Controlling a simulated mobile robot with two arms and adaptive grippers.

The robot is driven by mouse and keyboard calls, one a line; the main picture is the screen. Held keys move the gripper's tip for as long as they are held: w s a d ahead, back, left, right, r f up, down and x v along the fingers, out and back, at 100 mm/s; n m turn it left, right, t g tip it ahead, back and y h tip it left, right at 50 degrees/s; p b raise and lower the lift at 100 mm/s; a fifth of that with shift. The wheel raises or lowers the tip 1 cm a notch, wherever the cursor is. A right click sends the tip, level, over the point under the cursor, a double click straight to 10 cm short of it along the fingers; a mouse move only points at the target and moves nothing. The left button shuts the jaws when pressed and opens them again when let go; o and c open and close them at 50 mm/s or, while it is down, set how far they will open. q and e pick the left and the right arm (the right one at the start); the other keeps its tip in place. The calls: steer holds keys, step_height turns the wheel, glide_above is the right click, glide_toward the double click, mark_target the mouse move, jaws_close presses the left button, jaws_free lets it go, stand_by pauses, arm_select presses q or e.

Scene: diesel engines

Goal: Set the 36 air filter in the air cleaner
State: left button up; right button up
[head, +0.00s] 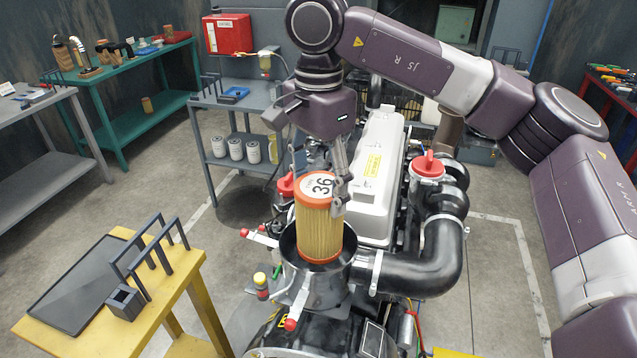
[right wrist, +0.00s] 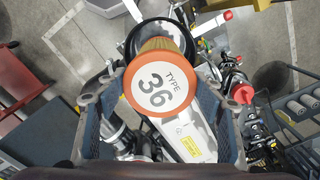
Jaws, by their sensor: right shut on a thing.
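The air filter (head: 320,232) is a tan pleated cylinder with orange end rings and a white "TYPE 36" label. In the right wrist view its labelled end (right wrist: 160,88) faces the camera. My right gripper (head: 320,190) is shut on its upper end from above, a finger on each side. The filter is nearly upright over the mouth of the air cleaner (head: 318,287), an open dark round housing on the engine. Its lower orange ring still shows within the housing's opening; I cannot tell how deep it reaches. My left gripper is not in view.
Red-tipped clamps (head: 291,324) stick out around the housing. A black intake pipe (head: 430,268) and the pale engine cover (head: 377,180) lie right of it. A yellow table (head: 185,270) with a dark rack and tray stands at left. A grey cart (head: 213,165) holds several white canisters.

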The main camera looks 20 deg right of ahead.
mark_target(317, 229)
steer(key=shift+f+b, duration=1.05)
steer(key=shift+f, duration=0.6)
arm_select(q)
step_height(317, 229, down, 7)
steer(key=b, duration=0.4)
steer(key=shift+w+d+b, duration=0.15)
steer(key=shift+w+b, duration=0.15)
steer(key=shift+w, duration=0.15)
arm_select(e)
steer(key=shift+f, duration=3.15)
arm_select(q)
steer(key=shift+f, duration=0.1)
arm_select(e)
steer(key=shift+a, duration=0.15)
steer(key=o, duration=1.8)
steer(key=shift+c, duration=0.7)
steer(key=shift+r, duration=0.1)
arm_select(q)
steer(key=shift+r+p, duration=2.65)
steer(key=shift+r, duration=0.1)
arm_select(e)
steer(key=shift+r, duration=3.9)
